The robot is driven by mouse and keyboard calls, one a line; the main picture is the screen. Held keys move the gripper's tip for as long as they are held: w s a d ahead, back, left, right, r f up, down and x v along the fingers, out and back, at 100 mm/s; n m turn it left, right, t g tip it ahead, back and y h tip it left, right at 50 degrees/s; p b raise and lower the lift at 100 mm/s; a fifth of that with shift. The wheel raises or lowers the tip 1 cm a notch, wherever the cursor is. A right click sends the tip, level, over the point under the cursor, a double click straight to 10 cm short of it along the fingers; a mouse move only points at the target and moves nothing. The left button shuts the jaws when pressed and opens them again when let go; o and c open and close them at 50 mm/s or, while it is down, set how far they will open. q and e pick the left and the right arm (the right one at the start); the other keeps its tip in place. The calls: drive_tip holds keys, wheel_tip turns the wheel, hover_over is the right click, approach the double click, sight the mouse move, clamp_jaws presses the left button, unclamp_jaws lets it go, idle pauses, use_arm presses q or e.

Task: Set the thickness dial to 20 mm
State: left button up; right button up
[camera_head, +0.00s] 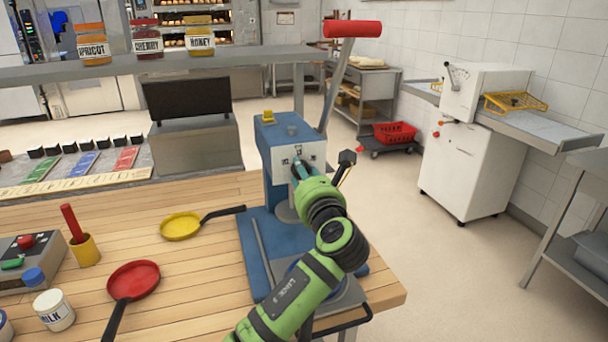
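A blue machine (270,180) stands on the wooden table. It has a pale front plate (296,153) with small dark marks and a long lever with a red grip (352,29) rising at its right. My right gripper is not in view.
Yellow pan (181,226), red pan (134,279), yellow cup (84,250), milk jar (54,310) and button box (28,262) lie on the table's left. A shelf with jars (200,38) hangs behind. A white machine (474,150) stands on the right, across open floor.

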use_arm(q)
drive_tip(key=shift+r+n+y+b, duration=0.2)
drive_tip(key=shift+n+b, duration=0.4)
drive_tip(key=shift+n, duration=2.25)
drive_tip(key=shift+r+n+y+b, duration=0.15)
drive_tip(key=shift+n+b, duration=0.45)
drive_tip(key=shift+n, duration=2.25)
drive_tip(key=o, duration=1.2)
drive_tip(key=shift+a, duration=0.1)
drive_tip(key=shift+c, duration=0.2)
drive_tip(key=shift+f, duration=0.15)
